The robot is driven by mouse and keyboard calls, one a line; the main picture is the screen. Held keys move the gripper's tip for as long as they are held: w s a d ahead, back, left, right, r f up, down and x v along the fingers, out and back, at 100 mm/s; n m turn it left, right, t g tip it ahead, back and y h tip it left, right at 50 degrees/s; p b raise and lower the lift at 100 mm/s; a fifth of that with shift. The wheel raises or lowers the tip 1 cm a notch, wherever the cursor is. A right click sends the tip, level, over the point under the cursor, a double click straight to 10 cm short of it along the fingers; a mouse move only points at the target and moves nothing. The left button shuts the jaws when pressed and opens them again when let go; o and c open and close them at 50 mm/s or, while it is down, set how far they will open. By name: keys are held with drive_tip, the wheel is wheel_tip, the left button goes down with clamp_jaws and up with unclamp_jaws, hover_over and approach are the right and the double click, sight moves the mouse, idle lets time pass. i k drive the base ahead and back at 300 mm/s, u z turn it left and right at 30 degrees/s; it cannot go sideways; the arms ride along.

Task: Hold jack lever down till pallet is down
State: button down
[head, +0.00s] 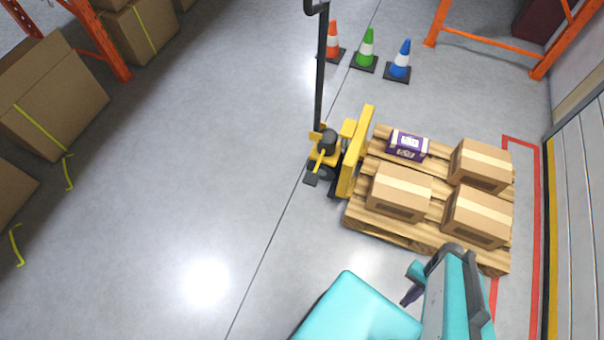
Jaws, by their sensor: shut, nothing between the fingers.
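The yellow pallet jack (347,165) stands at the left end of the wooden pallet (375,236). Its tall black handle (320,75) rises upright, and its grip loop is cut off by the top edge. A short yellow lever (319,161) with a dark pad sticks out at the jack's foot; I cannot tell whether it is pressed. The forks are hidden under the pallet, and its height above the floor is hard to judge. My gripper (409,297), small and dark beside my teal arm, is shut and empty, well apart from the jack.
Several brown cartons (400,191) and a purple box (407,146) sit on the pallet. Orange, green (366,48) and blue cones stand behind the jack. Orange racking (97,40) and cartons line the left. A shutter (583,200) is at right. The floor left of the jack is clear.

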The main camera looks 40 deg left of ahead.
sight(311, 179)
drive_tip(key=u, duration=4.55)
drive_tip(key=i, duration=0.1)
drive_tip(key=z, duration=3.05)
drive_tip(key=i, duration=0.6)
drive_tip(key=u, duration=0.1)
drive_tip(key=k, duration=0.6)
drive_tip(key=z, duration=0.25)
drive_tip(key=i, duration=0.2)
drive_tip(key=u, duration=0.15)
